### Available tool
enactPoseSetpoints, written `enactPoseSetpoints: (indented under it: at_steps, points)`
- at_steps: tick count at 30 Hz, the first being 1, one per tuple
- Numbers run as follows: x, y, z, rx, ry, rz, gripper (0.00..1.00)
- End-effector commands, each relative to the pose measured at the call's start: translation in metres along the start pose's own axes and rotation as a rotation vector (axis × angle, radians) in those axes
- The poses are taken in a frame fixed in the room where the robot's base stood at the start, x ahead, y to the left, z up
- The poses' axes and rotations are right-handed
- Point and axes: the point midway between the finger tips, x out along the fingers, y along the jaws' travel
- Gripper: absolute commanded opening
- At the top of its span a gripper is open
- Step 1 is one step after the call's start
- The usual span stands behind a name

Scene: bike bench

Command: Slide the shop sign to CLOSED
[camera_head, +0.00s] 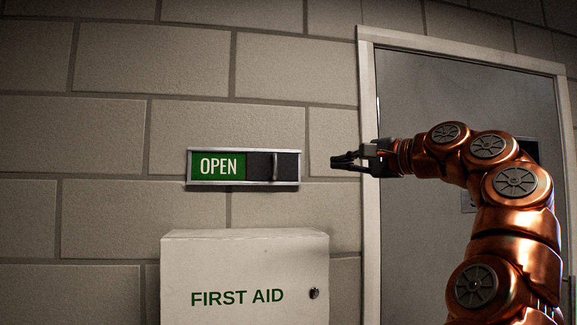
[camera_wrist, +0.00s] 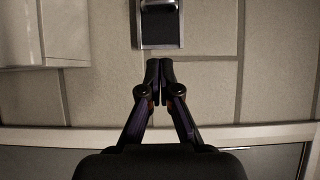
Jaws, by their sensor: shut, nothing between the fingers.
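The shop sign (camera_head: 217,167) is a metal-framed slider on the block wall, with a green panel reading OPEN at its left. A dark sliding cover (camera_head: 262,167) with an upright bar handle (camera_head: 275,166) fills the right part. The sign's end also shows at the top of the wrist view (camera_wrist: 158,30), partly cut off. My gripper (camera_head: 334,162) is shut and empty. It is to the right of the sign, apart from it, at about the handle's height in the head view. In the wrist view its fingertips (camera_wrist: 159,64) meet just below the sign's end.
A white first aid box (camera_head: 245,275) is fixed to the wall below the sign; it shows at upper left in the wrist view (camera_wrist: 45,35). A grey door (camera_head: 430,90) with a pale frame is at the right, behind my arm. The wall left of the sign is bare.

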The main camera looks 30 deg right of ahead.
Motion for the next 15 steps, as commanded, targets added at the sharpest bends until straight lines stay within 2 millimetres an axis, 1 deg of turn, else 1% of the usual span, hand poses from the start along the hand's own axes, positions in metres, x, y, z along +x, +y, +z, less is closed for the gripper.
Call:
enactPoseSetpoints:
  at_steps: [10,15]
  points:
    - [0.003,0.001,0.001,0.000,-0.002,0.002,0.00]
    - [0.014,0.001,0.001,0.000,-0.002,0.003,0.00]
